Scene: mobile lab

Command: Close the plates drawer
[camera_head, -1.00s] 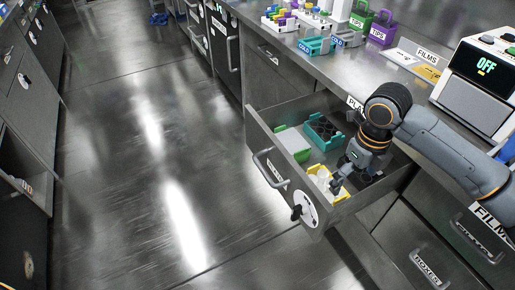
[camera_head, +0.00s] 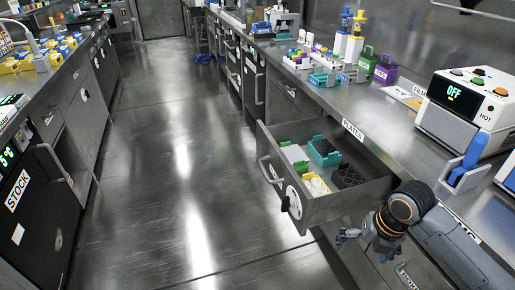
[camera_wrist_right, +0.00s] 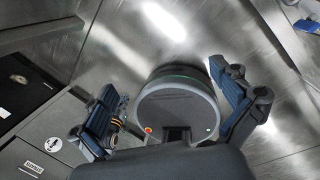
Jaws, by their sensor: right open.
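The plates drawer (camera_head: 343,207) is pulled out from the bench at the right in the head view. Its bar handle (camera_head: 264,169) and a round white label are on the front panel. The PLATES label (camera_head: 353,130) is on the bench edge above it. My right gripper (camera_head: 362,244) is outside the drawer, on its near side, with the fingers apart and nothing between them. In the right wrist view my right gripper (camera_wrist_right: 172,112) has its fingers spread wide, with the floor and a round grey part beyond them. My left gripper is not in view.
Inside the drawer are a teal crate (camera_head: 324,151), a yellow crate (camera_head: 316,185), a green-edged crate (camera_head: 294,153) and a dark rack (camera_head: 348,176). The aisle floor (camera_head: 170,180) in front is clear. A hot plate device (camera_head: 463,108) stands on the bench.

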